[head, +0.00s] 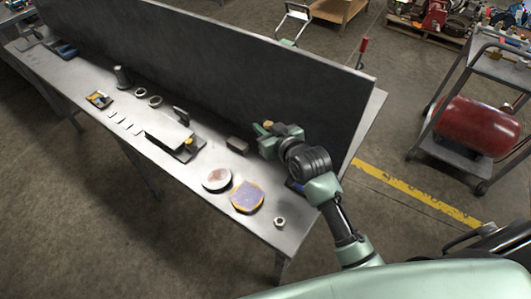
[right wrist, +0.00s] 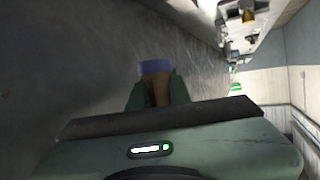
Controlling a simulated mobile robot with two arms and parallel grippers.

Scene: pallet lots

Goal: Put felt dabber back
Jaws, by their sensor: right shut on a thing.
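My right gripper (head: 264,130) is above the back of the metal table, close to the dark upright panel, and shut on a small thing. In the right wrist view its fingers (right wrist: 157,95) close around a brown piece with a blue-purple end (right wrist: 155,67), which seems to be the felt dabber (right wrist: 158,82). In the head view only a small yellowish part shows at the jaws. Its lower end is hidden there. My left gripper is out of view.
A dark block (head: 237,145) lies left of the gripper. A round pinkish disc (head: 217,179), a purple pad with an orange edge (head: 247,197) and a nut (head: 280,222) lie toward the front. The dark panel (head: 220,75) rises along the table's back.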

